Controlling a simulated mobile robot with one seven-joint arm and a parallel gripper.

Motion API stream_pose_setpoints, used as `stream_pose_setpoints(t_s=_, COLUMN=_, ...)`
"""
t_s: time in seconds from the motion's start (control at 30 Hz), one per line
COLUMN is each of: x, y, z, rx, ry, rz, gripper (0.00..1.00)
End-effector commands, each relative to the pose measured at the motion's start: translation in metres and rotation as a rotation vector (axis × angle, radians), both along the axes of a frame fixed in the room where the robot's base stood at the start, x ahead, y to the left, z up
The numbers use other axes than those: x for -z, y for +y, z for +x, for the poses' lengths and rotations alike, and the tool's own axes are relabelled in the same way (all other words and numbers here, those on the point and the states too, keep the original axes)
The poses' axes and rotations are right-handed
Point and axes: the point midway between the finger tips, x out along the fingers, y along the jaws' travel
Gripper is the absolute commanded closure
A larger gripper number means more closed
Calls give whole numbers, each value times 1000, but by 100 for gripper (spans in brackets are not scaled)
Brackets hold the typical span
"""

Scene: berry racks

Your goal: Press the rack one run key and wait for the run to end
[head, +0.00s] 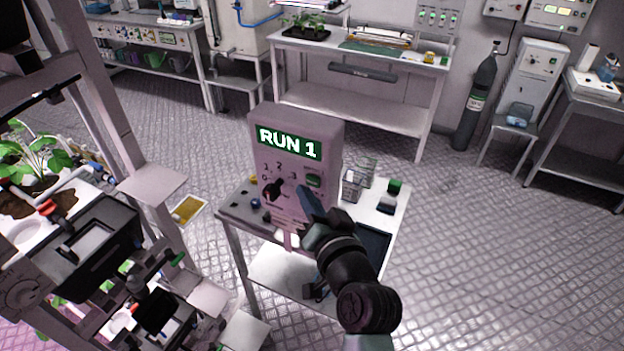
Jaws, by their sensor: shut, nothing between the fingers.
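A pale control box (256,150) stands upright on a small metal table. Its green display (289,142) reads "RUN 1" in white letters. Below the display are a black rotary knob (273,191) with numbers around it and a green key (314,181) at the right. My gripper (306,197) is in front of the box's lower right face, just below the green key. It is shut and holds nothing. I cannot tell whether its tip touches the box. My arm hides part of the box's lower right and the table behind it.
The small table (397,212) also carries a wire holder (360,178) and small green and dark items. A rack with plants (35,160) stands close at the left. Benches (355,105) and a gas cylinder (476,105) line the back. The floor at the right is clear.

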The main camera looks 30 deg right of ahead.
Motion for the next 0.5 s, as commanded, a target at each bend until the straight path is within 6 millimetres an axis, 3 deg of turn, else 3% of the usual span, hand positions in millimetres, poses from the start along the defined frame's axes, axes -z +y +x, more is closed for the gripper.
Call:
stream_pose_setpoints(t_s=0.27, x=0, y=2, z=-1, rx=0, ry=0, rz=-1, gripper=100)
stream_pose_setpoints(t_s=0.5, x=-2, y=19, z=-15, rx=-1, ry=2, rz=-2, gripper=100)
